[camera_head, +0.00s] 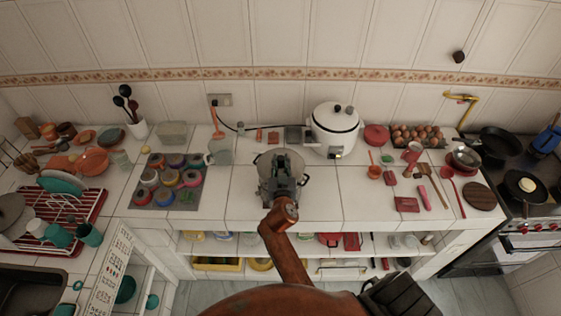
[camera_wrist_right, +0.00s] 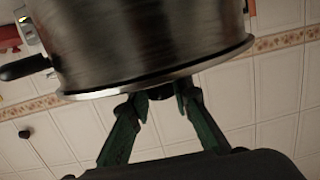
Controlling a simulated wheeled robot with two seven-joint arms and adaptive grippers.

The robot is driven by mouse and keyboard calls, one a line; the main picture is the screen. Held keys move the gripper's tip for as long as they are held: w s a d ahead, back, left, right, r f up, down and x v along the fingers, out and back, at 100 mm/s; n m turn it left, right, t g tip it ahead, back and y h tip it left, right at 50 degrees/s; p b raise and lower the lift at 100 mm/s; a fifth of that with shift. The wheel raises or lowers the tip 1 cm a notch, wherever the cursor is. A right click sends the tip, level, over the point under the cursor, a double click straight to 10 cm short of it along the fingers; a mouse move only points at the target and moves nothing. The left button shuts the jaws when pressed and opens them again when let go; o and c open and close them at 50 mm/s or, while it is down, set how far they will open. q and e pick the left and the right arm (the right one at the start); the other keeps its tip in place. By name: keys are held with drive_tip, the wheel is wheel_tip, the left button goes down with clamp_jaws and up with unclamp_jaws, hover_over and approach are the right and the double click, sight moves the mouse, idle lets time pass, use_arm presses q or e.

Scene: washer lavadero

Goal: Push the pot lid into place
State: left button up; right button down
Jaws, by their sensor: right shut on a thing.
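The steel pot (camera_head: 262,162) stands on the white tiled counter at the middle, largely hidden by my right gripper (camera_head: 281,182) above it. In the right wrist view the pot's shiny side (camera_wrist_right: 150,40) fills the top, with a black handle (camera_wrist_right: 24,67) at left. The lid's pale edge (camera_wrist_right: 200,66) runs along the pot's rim, tilted in the picture. I cannot tell whether it is fully seated. My right gripper's green fingers (camera_wrist_right: 163,100) are shut on the lid's dark knob (camera_wrist_right: 161,92).
A white rice cooker (camera_head: 334,125) stands close behind and right of the pot. A grey pitcher (camera_head: 219,152) and a tray of colourful cups (camera_head: 150,200) are at left. Red utensils (camera_head: 407,204) lie at right. The counter just beside the pot is clear.

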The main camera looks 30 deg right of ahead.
drive_tip(key=shift+f, duration=0.1)
drive_tip(key=c, duration=1.7)
unclamp_jaws()
drive_tip(key=shift+o, duration=0.2)
